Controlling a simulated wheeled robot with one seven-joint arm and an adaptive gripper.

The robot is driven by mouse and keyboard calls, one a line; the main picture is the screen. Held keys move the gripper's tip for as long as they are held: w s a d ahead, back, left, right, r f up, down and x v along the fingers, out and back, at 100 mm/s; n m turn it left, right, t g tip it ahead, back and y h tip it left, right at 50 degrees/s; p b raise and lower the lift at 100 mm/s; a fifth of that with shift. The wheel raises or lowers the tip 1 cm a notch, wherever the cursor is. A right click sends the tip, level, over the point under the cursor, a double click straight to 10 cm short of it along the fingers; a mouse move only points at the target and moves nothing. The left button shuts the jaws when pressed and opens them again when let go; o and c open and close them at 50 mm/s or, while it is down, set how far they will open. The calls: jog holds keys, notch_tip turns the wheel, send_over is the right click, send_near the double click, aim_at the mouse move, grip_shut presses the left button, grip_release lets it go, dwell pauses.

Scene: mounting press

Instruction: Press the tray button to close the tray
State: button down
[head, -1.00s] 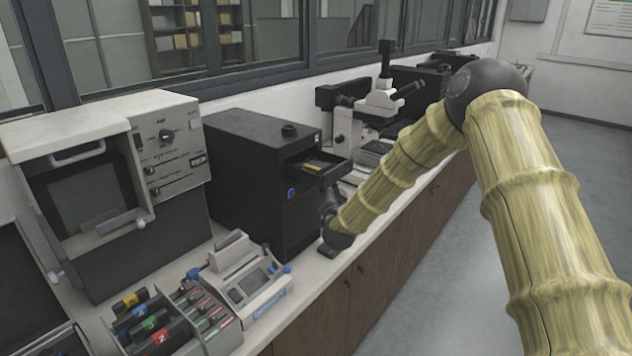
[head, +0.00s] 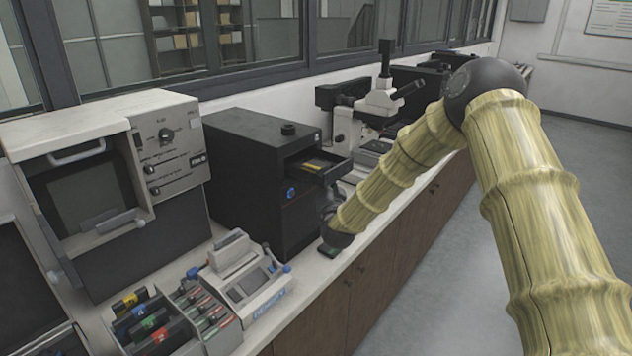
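The black mounting press (head: 235,165) stands on the counter in the head view. Its tray (head: 322,170) is pulled out of the upper front and holds something dark with a yellow part. A round blue button (head: 291,192) shows on the front face below the tray's left side. My gripper (head: 328,205) is a dark shape just right of the button, below the tray and close to the front face. My own forearm and wrist hide most of it. I cannot tell whether its fingers are open or shut, or whether they touch the press.
A grey-white machine (head: 165,150) with a dark window stands to the left. A microscope (head: 380,105) stands behind the press. The floor (head: 440,290) right of the cabinets looks clear.

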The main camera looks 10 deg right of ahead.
jog(key=shift+w+a, duration=0.2)
jog(key=shift+w, duration=0.05)
jog(key=shift+w+a+b, duration=0.2)
jog(key=shift+w+b, duration=0.05)
jog(key=shift+b, duration=0.2)
dwell(1.0)
jog(key=shift+s+d, duration=0.5)
jog(key=shift+s, duration=0.15)
jog(key=s+d, duration=0.1)
jog(key=s, duration=0.1)
jog(key=s+d+b, duration=0.1)
jog(key=s+d, duration=0.1)
dwell(0.7)
dwell(0.5)
